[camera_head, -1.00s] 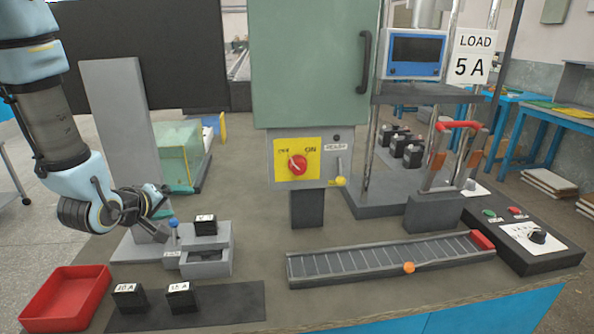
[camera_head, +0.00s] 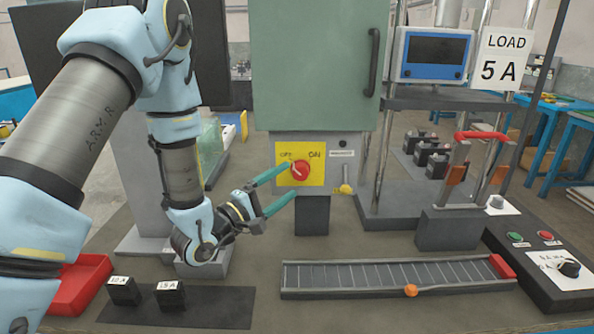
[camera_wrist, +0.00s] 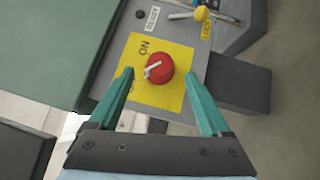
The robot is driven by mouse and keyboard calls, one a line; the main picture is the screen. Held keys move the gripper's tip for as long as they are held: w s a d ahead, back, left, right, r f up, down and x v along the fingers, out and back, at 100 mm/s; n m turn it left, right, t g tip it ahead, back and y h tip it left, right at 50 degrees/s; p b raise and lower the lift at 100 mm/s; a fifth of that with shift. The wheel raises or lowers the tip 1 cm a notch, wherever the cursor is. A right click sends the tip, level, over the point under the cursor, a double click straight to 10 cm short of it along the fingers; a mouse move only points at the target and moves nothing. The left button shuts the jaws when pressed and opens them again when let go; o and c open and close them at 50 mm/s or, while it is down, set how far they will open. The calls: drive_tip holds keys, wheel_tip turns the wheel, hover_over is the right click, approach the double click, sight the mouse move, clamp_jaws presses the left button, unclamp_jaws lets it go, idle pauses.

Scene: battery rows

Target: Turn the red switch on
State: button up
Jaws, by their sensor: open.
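The red switch (camera_head: 300,170) is a round knob with a white pointer on a yellow plate (camera_head: 318,150) marked OFF and ON, at the bottom of the green cabinet (camera_head: 312,70). In the head view its pointer leans toward the OFF side. In the wrist view the red switch (camera_wrist: 158,68) lies between and beyond the fingertips. My gripper (camera_head: 289,179) is open, its green fingers pointing at the plate from the left. The wrist view shows my gripper (camera_wrist: 160,78) with one finger on each side of the knob. I cannot tell whether either finger touches it.
A lever with a yellow ball (camera_head: 346,188) sticks out just right of the switch. A slotted rail (camera_head: 385,277) lies below on the bench. Two black blocks (camera_head: 170,296) sit on a dark mat (camera_head: 215,308), beside a red tray (camera_head: 85,280). A meter (camera_head: 433,55) stands right of the cabinet.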

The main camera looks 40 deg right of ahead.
sight(296, 175)
drive_tip(key=shift+w+d+r+p, duration=0.15)
drive_tip(key=shift+d+p, duration=0.15)
drive_tip(key=shift+d, duration=0.85)
drive_tip(key=shift+w+d+r+p, duration=0.15)
drive_tip(key=shift+d+p, duration=0.1)
drive_tip(key=shift+d, duration=0.9)
clamp_jaws()
